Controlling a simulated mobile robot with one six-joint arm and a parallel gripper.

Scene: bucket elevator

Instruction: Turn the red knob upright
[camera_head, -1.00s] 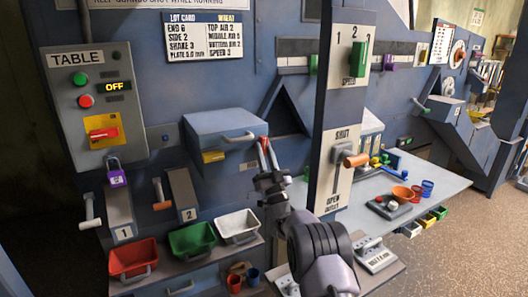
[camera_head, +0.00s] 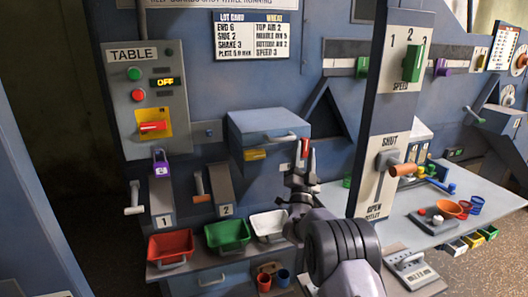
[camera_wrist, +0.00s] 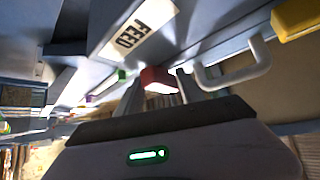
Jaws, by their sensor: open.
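The red knob (camera_head: 152,126) lies level on a yellow plate (camera_head: 168,119) on the grey TABLE panel (camera_head: 130,85), at the left in the head view. A purple padlock (camera_head: 160,165) is below it. My gripper (camera_head: 305,158) is well to the right of the knob, beside the blue box with a handle. Its jaws are open. A small red block (camera_wrist: 158,80) shows by the fingers in the wrist view, under a FEED label (camera_wrist: 139,32); whether they touch it I cannot tell. The red knob is not visible in the wrist view.
The blue box (camera_head: 268,125) juts out between panel and gripper. Lever handles (camera_head: 134,198) and red, green and white bins (camera_head: 228,233) are below. A post with an orange-handled SHUT/OPEN lever (camera_head: 402,170) stands right of my gripper. Space before the panel looks clear.

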